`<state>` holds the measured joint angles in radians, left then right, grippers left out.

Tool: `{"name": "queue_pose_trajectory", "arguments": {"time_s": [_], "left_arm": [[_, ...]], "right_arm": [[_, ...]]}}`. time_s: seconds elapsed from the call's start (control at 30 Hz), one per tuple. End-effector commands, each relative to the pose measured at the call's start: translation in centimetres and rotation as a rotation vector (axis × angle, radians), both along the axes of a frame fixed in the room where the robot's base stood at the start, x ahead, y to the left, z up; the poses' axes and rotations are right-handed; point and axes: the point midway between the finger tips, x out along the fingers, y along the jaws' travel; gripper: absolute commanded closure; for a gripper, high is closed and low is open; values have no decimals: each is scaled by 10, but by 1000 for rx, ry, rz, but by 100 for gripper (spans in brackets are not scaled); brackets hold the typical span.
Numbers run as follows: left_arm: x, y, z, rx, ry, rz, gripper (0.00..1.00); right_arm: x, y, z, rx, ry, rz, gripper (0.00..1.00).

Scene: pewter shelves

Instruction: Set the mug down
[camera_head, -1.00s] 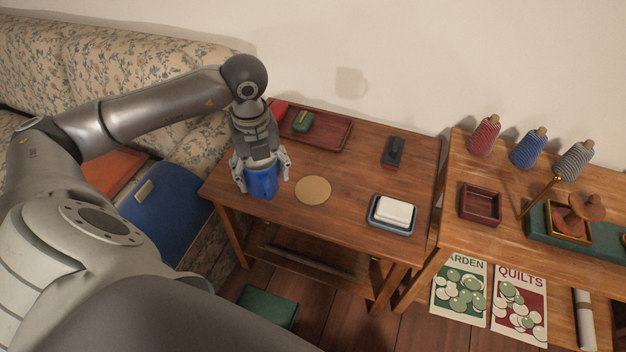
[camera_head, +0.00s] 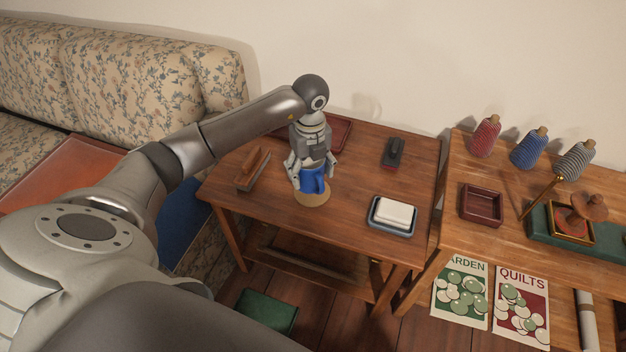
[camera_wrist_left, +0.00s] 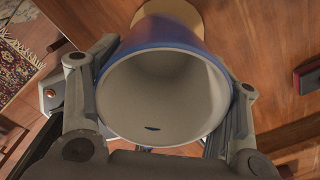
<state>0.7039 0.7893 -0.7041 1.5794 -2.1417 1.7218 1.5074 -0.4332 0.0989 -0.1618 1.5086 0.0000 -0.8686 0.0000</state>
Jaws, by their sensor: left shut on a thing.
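The blue mug (camera_head: 312,182) is in my left gripper (camera_head: 311,176), which is shut on it from above. In the head view the mug is over the round tan coaster (camera_head: 313,199) on the wooden table. In the left wrist view the mug's pale, empty inside (camera_wrist_left: 163,98) faces the camera, with a finger on each side. There the coaster (camera_wrist_left: 184,14) shows beyond the mug's base. I cannot tell whether the mug touches the coaster. My right gripper is not in view.
On the wooden table (camera_head: 350,225) are a brown wooden brush-like block (camera_head: 252,170) at left, a dark block (camera_head: 394,152) and a white soap-like block (camera_head: 395,212) in a blue dish. A red tray (camera_head: 340,130) lies partly behind my gripper. A shelf with thread cones stands at right.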

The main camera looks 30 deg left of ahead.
Motion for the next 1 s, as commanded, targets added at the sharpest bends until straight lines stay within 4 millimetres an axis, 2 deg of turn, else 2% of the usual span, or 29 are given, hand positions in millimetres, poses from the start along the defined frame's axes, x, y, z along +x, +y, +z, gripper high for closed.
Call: {"name": "queue_pose_trajectory", "arguments": {"time_s": [0.2, 0.4, 0.6, 0.63, 0.8, 1.0], "left_arm": [[8, -3, -11, 0, 0, 0, 90], [7, -3, -39, 1, 1, -1, 90], [7, -2, -40, 1, -1, -1, 90], [7, -3, -41, 1, 1, -1, 30], [7, -2, -40, 1, 1, -1, 9], [7, -2, -40, 1, 1, -1, 9]], "right_arm": [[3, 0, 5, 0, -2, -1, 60], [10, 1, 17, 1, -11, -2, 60], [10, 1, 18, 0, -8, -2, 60], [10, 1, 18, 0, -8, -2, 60], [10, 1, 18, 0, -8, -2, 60], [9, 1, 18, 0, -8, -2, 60]]}}
